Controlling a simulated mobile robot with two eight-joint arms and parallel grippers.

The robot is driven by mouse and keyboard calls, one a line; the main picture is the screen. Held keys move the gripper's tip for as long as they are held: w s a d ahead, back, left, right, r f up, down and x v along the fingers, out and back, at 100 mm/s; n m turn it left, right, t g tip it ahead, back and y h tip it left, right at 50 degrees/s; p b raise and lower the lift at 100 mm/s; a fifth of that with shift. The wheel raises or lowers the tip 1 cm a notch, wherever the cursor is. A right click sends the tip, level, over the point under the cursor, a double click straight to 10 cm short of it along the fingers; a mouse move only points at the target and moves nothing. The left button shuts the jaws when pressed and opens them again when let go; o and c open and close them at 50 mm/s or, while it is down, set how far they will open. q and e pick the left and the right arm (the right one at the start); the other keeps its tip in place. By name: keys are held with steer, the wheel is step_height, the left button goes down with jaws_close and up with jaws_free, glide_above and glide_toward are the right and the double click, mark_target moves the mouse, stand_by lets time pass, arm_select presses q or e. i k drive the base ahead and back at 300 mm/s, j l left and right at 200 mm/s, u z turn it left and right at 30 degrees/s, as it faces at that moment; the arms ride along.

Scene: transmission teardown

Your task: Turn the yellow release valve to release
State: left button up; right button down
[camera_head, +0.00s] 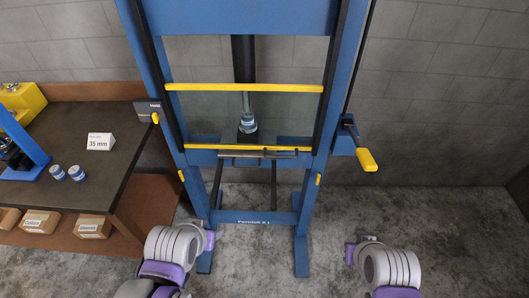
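A blue press frame (348,60) stands in the middle. A small yellow knob (155,117) sits on a dark box (146,108) on its left post. A larger yellow handle (367,160) sticks out from a blue bracket on its right post. I cannot tell which of these two is the release valve. My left gripper (209,240) is low at the front left of the frame, below and apart from the knob. My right gripper (350,253) is low at the front right, below and apart from the handle. Finger gaps do not show clearly.
A dark workbench (95,185) on the left holds a "35 mm" sign (100,141), two small cylinders (67,173) and a blue-yellow machine. Labelled bins (92,227) sit below it. Yellow bars (245,88) cross the press. Floor on the right is clear.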

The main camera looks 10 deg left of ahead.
mark_target(155, 117)
steer(key=i+j+u, duration=0.1)
steer(key=j+u, duration=0.3)
steer(key=i+j+u, duration=0.1)
steer(key=j+u, duration=0.15)
steer(key=u, duration=0.2)
steer(key=i+j+u, duration=0.15)
steer(key=u, duration=0.25)
steer(key=j, duration=0.1)
